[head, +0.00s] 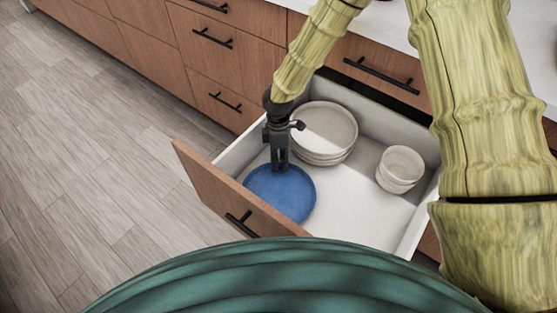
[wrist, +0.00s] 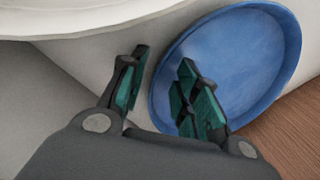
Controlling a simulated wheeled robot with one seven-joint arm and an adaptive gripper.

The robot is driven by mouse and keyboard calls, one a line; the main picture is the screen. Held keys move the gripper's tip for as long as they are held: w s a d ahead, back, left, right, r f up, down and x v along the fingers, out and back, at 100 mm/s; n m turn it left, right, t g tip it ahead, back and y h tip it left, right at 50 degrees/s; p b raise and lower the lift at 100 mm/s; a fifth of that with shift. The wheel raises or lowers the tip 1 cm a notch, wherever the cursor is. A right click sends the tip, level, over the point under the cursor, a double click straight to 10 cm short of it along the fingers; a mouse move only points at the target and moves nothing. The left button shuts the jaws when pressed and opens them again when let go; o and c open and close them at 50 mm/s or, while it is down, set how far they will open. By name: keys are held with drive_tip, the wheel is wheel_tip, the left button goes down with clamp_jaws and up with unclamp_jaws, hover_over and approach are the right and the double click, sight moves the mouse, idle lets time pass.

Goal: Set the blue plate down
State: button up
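The blue plate (head: 284,198) lies in the open drawer (head: 345,205), near its front left corner, and looks flat or nearly so. My gripper (head: 279,168) points down at the plate's back edge. In the wrist view my gripper (wrist: 163,90) has its two fingers apart, with a gap between them. The blue plate (wrist: 245,60) shows there with its near rim between the fingers; one finger is over the plate's inside and the other is outside the rim. I see no finger pressing on the rim.
A stack of white plates (head: 325,130) stands at the back left of the drawer, close behind my gripper. White bowls (head: 400,167) are stacked at the right. The drawer floor between them is clear. The wooden drawer front (head: 225,195) rises close beside the plate.

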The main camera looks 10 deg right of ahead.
drive_tip(key=p+v, duration=0.2)
drive_tip(key=v, duration=0.9)
drive_tip(key=shift+r, duration=0.35)
